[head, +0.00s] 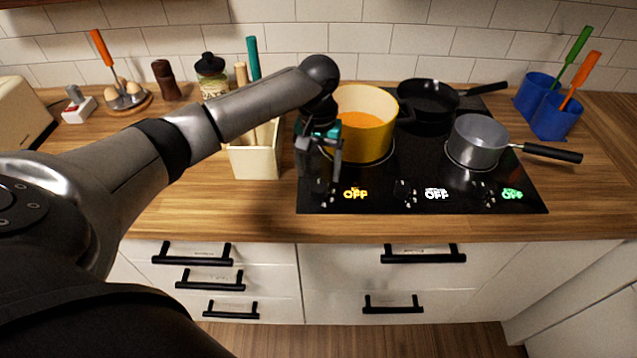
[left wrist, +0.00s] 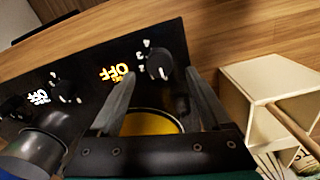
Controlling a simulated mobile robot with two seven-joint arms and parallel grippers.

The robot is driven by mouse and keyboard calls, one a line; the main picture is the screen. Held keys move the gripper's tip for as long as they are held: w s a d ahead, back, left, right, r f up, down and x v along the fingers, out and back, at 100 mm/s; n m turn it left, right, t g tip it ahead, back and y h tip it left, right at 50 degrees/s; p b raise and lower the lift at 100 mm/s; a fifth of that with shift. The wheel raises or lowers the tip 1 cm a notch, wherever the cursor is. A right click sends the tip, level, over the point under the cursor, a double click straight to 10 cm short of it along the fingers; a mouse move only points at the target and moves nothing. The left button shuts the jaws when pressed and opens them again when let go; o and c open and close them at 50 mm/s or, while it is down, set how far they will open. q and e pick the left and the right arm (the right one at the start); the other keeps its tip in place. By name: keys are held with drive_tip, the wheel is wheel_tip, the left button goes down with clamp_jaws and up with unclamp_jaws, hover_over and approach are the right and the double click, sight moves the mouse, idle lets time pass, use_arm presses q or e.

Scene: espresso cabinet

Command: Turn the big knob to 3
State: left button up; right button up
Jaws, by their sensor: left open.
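The black cooktop (head: 375,203) has a row of dark knobs along its front edge, each beside a lit OFF sign. The left knob, beside the yellow OFF, is largely hidden by my gripper in the head view. In the left wrist view this knob (left wrist: 158,64) looks the largest, with small white marks beside it. My left gripper (head: 322,182) points down over it. In the left wrist view the open fingers (left wrist: 162,76) lie to either side of the knob, with nothing between them; contact cannot be told. My right gripper is not in view.
A yellow pot (head: 365,145) stands just behind my left gripper. A cream utensil box (head: 255,163) is close on its left. A grey saucepan (head: 478,142) and a black frying pan (head: 428,98) are farther right. The wooden counter (head: 400,229) in front is clear.

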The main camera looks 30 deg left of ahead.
sight(318, 186)
use_arm(q)
drive_tip(key=shift+f+b, duration=0.3)
drive_tip(key=shift+f, duration=2)
clamp_jaws()
